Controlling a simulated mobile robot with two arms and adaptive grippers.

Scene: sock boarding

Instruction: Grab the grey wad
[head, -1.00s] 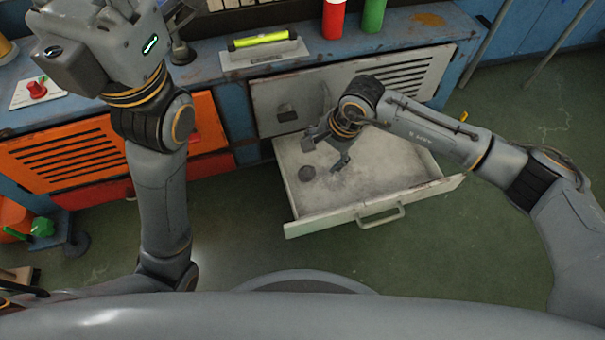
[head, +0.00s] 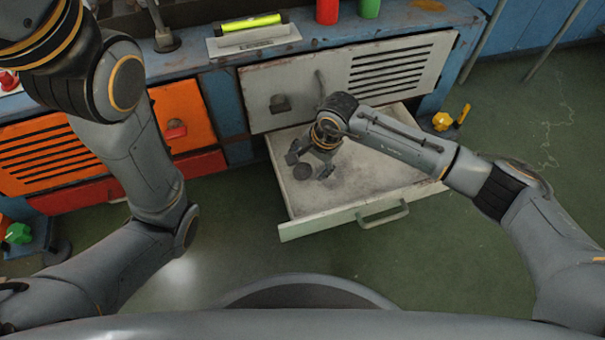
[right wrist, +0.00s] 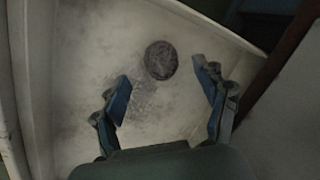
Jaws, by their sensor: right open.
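The grey wad (head: 302,172) is a small dark round lump on the floor of the open drawer (head: 366,187), towards its left side. My right gripper (head: 309,169) is inside the drawer area, pointing down over the wad. In the right wrist view the wad (right wrist: 161,60) lies just beyond the open fingertips (right wrist: 162,73), roughly between their lines, and nothing is held. I cannot tell the exact height of the fingers above the drawer floor. My left arm is at the left of the head view, but its gripper is out of the picture.
The drawer's front panel with its handle (head: 382,215) faces me. A grey cabinet door (head: 310,88) stands behind the drawer, with an orange louvred panel (head: 50,155) to the left. A spirit level (head: 252,23) and red and green cylinders sit on the bench above.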

